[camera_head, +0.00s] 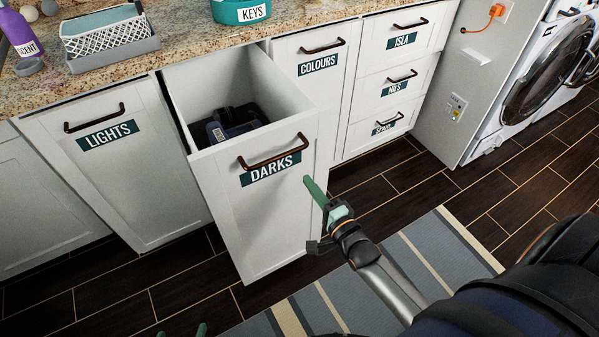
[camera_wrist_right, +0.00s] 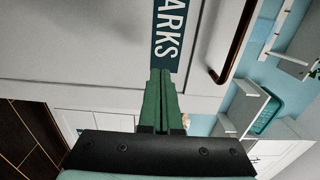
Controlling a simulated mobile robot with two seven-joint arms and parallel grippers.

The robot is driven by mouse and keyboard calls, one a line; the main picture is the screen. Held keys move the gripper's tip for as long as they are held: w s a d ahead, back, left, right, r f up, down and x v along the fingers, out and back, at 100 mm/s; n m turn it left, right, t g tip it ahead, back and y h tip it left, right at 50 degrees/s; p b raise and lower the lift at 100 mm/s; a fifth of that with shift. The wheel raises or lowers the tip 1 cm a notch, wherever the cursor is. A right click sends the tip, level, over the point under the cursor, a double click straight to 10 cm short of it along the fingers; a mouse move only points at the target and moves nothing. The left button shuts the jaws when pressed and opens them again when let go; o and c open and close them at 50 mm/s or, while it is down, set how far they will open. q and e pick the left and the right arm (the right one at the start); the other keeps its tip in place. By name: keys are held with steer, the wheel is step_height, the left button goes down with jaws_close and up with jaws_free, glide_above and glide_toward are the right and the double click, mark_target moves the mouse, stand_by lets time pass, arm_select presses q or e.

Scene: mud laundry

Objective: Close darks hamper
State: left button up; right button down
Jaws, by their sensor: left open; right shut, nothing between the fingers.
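The white darks hamper (camera_head: 255,215) is a pull-out drawer, standing open from the counter front, with a "DARKS" label and a bronze bar handle (camera_head: 274,153). Dark clothing (camera_head: 232,124) lies inside. My right gripper (camera_head: 308,183) is shut and empty, its green fingers at the right part of the hamper front, below the handle. In the right wrist view the fingertips (camera_wrist_right: 161,73) point at the front beside the label (camera_wrist_right: 166,40); I cannot tell if they touch. My left gripper (camera_head: 182,331) is open at the bottom edge, mostly out of frame.
The lights hamper (camera_head: 110,170) is left and the colours hamper (camera_head: 318,75) right of the darks hamper. A granite counter (camera_head: 190,40) runs above, with a keys bowl (camera_head: 240,10) and a basket (camera_head: 110,40). A striped rug (camera_head: 400,265) covers floor in front.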

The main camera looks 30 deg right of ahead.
mark_target(294, 163)
steer(key=w, duration=0.4)
steer(key=shift+w+a+b, duration=0.1)
steer(key=shift+b, duration=0.2)
arm_select(q)
steer(key=shift+s+a+f, duration=0.2)
steer(key=shift+f, duration=0.2)
arm_select(e)
steer(key=shift+w, duration=0.6)
